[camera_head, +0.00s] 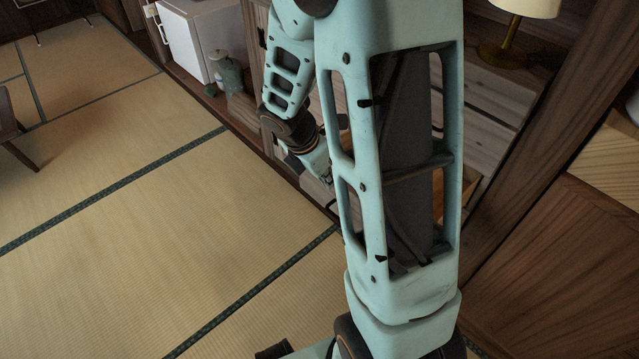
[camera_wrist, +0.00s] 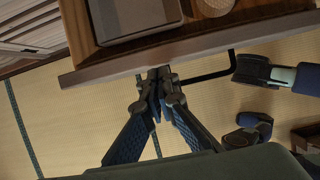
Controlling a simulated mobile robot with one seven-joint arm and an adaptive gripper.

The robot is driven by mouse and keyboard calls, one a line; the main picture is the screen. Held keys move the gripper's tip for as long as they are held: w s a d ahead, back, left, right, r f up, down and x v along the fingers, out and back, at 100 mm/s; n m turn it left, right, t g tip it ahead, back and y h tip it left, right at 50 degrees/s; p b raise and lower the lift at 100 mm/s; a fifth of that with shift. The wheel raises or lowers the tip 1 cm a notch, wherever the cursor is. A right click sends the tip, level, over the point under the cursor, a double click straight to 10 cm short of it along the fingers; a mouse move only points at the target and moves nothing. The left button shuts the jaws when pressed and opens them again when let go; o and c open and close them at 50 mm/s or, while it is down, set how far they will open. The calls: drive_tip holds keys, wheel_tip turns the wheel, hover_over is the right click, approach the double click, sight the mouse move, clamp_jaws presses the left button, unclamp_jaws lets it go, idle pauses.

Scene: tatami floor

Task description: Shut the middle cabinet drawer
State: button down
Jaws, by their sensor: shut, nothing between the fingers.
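A pulled-out wooden drawer (camera_wrist: 82,50) fills the top of the wrist view, its long front panel (camera_wrist: 110,71) running across at a slant. A black bar handle (camera_wrist: 207,78) stands out from the front panel. My gripper (camera_wrist: 160,76) is shut and empty, its fingertips at the outer side of the front panel, left of most of the handle; whether they touch it I cannot tell. In the head view, the cabinet (camera_head: 492,92) stands behind my arm, and a strip of the open drawer (camera_head: 458,187) shows low down. My arm hides the gripper there.
The drawer holds a grey tray (camera_wrist: 137,14) and a round woven item (camera_wrist: 213,6). A lamp (camera_head: 516,22) stands on the cabinet. A white box (camera_head: 200,38) and a grey-green figure (camera_head: 227,70) are to the left.

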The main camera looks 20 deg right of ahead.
drive_tip(key=shift+d, duration=0.15)
drive_tip(key=w+d+p, duration=0.4)
drive_tip(key=d+p, duration=0.2)
drive_tip(key=d, duration=0.5)
drive_tip(key=w+d+p, duration=0.4)
drive_tip(key=d+p, duration=0.3)
drive_tip(key=d, duration=0.4)
drive_tip(key=shift+w+d, duration=0.15)
